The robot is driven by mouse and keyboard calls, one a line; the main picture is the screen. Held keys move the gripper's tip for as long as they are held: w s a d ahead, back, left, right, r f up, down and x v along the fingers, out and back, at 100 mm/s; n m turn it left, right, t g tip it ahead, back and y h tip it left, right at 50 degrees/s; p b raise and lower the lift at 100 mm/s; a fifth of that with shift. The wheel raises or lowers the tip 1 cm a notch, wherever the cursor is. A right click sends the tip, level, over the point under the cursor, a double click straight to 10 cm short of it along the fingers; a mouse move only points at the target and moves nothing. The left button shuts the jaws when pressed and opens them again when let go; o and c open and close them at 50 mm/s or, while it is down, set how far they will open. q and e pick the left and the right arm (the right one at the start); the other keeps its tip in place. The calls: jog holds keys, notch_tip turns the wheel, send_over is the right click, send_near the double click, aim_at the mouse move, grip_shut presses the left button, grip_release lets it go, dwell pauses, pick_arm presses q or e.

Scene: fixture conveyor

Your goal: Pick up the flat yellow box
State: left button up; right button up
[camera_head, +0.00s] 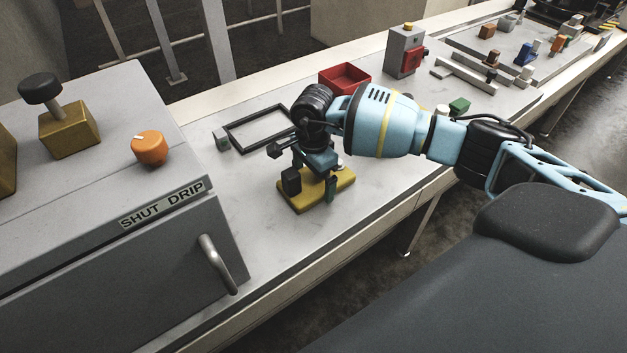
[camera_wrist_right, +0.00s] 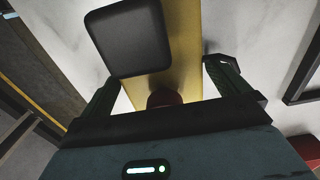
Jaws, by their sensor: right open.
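The flat yellow box (camera_head: 301,204) lies on the grey table top, partly hidden under my right gripper (camera_head: 315,180). A black block (camera_head: 291,181) stands at its left end; I cannot tell whether it is fixed to the box. In the right wrist view the yellow box (camera_wrist_right: 186,50) runs between the two spread fingers of my right gripper (camera_wrist_right: 163,78), with the black block (camera_wrist_right: 130,38) at upper left. A dark red round part (camera_wrist_right: 165,98) shows on the box close to the palm. The right gripper is open and points down over the box. My left gripper is out of view.
A grey cabinet (camera_head: 120,275) labelled SHUT DRIP, with an orange knob (camera_head: 149,148), stands at left. A black frame (camera_head: 262,130) and a red tray (camera_head: 345,78) lie behind the gripper. A grey-and-red switch box (camera_head: 405,52) stands farther right. The table in front is clear.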

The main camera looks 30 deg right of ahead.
aim_at(314, 182)
jog(key=c, duration=0.9)
jog(key=shift+r, duration=0.1)
jog(key=shift+w+r, duration=0.1)
jog(key=shift+r, duration=0.4)
jog(key=shift+s+a+r, duration=0.1)
jog(key=shift+s+r, duration=0.15)
jog(key=shift+r, duration=0.4)
jog(key=shift+s+a+r, duration=0.1)
jog(key=shift+s+r, duration=0.1)
jog(key=shift+r, duration=0.4)
jog(key=s+a, duration=0.2)
jog(key=s, duration=0.2)
jog(key=s+a+r, duration=0.1)
jog(key=s+a, duration=0.1)
jog(key=s, duration=0.3)
jog(key=s+a, duration=0.2)
jog(key=s, duration=0.2)
jog(key=shift+s+a+r+b, duration=0.2)
jog(key=shift+s+a+b, duration=0.1)
jog(key=shift+w, duration=0.1)
